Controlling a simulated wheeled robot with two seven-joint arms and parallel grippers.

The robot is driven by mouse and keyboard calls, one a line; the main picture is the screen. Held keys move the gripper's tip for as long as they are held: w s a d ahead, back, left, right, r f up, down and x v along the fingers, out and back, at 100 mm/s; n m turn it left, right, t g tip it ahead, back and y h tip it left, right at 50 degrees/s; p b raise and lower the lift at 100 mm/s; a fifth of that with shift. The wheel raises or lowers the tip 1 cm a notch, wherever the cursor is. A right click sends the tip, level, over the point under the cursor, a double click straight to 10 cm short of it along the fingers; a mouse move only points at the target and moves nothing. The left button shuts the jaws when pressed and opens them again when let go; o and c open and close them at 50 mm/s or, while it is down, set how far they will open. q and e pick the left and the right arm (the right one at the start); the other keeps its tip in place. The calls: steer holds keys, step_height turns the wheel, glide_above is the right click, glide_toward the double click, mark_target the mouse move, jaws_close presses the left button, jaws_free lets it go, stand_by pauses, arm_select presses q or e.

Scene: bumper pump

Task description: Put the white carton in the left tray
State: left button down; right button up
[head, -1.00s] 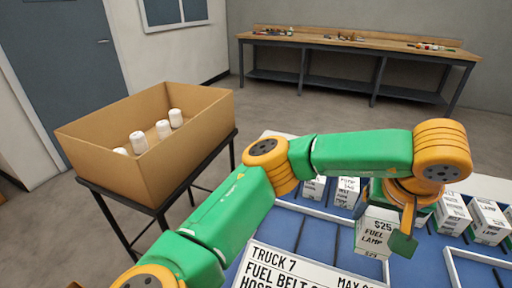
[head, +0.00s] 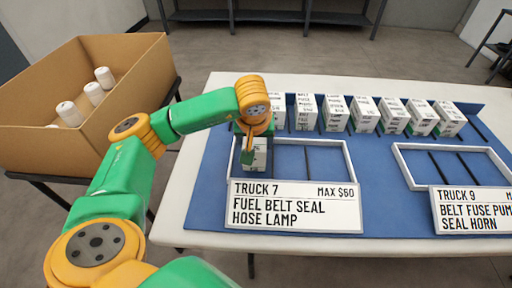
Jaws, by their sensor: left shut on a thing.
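The white carton (head: 259,160) has dark print on its face. My left gripper (head: 247,152) is shut on it from above and partly hides it. The carton is at the left end of the left tray (head: 348,165), a white-rimmed frame on the blue mat with dark dividers, behind the TRUCK 7 sign (head: 293,206). I cannot tell whether the carton touches the tray floor. My right gripper is not in view.
Several white cartons (head: 363,114) stand in a row along the back of the mat. A second tray (head: 404,166) lies at right behind the TRUCK 9 sign (head: 475,210). A cardboard box (head: 30,152) with white bottles stands left. The left tray's middle and right are empty.

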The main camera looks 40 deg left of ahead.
arm_select(q)
step_height(320, 180, down, 2)
steer(key=shift+f, duration=0.1)
jaws_free()
steer(key=p+v, duration=0.1)
steer(key=v, duration=1)
steer(key=shift+w, duration=0.15)
steer(key=shift+s+d+r, duration=0.2)
steer(key=shift+s+r, duration=0.1)
steer(key=shift+r, duration=0.3)
steer(key=shift+p, duration=0.3)
